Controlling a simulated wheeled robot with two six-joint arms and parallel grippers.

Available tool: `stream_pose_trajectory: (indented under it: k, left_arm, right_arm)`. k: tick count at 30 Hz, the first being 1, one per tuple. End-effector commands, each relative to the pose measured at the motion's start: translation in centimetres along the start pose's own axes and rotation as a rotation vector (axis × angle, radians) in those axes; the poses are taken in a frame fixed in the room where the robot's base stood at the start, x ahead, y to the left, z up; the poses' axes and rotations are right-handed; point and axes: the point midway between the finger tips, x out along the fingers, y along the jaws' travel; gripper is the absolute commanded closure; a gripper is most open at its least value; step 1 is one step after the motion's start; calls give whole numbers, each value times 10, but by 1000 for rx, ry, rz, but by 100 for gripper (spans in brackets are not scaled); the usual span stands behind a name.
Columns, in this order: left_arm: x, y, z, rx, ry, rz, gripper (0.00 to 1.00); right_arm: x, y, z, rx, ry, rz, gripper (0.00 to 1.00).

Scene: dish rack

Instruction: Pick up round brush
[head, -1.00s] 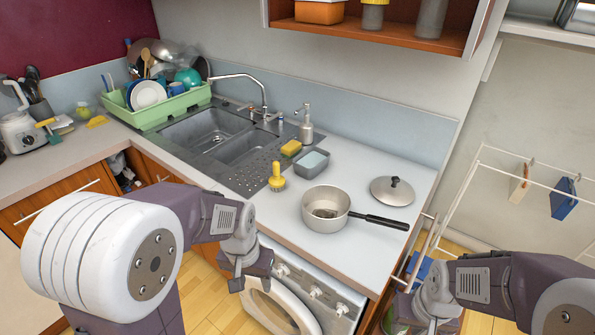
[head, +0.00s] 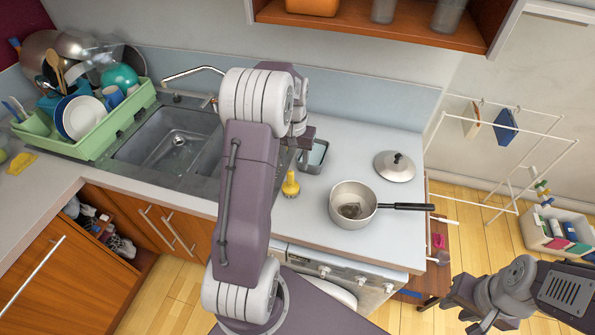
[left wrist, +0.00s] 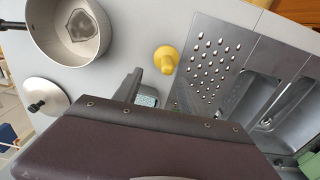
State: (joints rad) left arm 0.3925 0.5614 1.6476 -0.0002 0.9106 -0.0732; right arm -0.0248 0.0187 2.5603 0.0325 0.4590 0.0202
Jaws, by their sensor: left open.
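The round brush (head: 291,184) has a yellow handle and stands upright on the counter between the sink's drainboard and the pot. It also shows in the left wrist view (left wrist: 166,58), top centre, just beyond my left fingers.
A pot (head: 352,204) with a dark handle stands right of the brush, and a lid (head: 394,166) lies behind it. A grey tub (head: 314,157) is beside my left gripper. The sink (head: 165,139) and green dish rack (head: 97,140) are left. Bare counter lies around the pot.

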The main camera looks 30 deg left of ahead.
Motion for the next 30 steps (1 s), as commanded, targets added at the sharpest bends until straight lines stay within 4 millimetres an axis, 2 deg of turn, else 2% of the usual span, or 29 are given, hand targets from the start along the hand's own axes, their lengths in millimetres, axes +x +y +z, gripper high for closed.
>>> stream_pose_trajectory:
  k: [1, 2, 8, 15, 22, 26, 30]
  left_arm:
    - [-4, -6, 3, -15, -14, 1, 51]
    - [-4, -9, 4, -23, -19, 1, 51]
    - [-4, -16, 5, -40, -23, 1, 51]
    - [28, -15, 7, -39, -27, 2, 51]
    - [41, -16, 6, -39, -26, 2, 51]
    - [64, -19, 5, -40, -29, 2, 51]
    - [84, -19, 5, -39, -25, 2, 51]
  right_arm:
    - [-10, 0, -1, 0, 0, 0, 69]
    - [-11, 0, -1, 0, 0, 0, 69]
    - [-13, 0, -2, 0, 0, 0, 69]
    - [-22, 0, -2, 0, 0, 0, 69]
    - [-27, 0, -3, 0, 0, 0, 69]
    - [-39, -1, -4, 0, 0, 0, 69]
    - [-40, -1, -4, 0, 0, 0, 69]
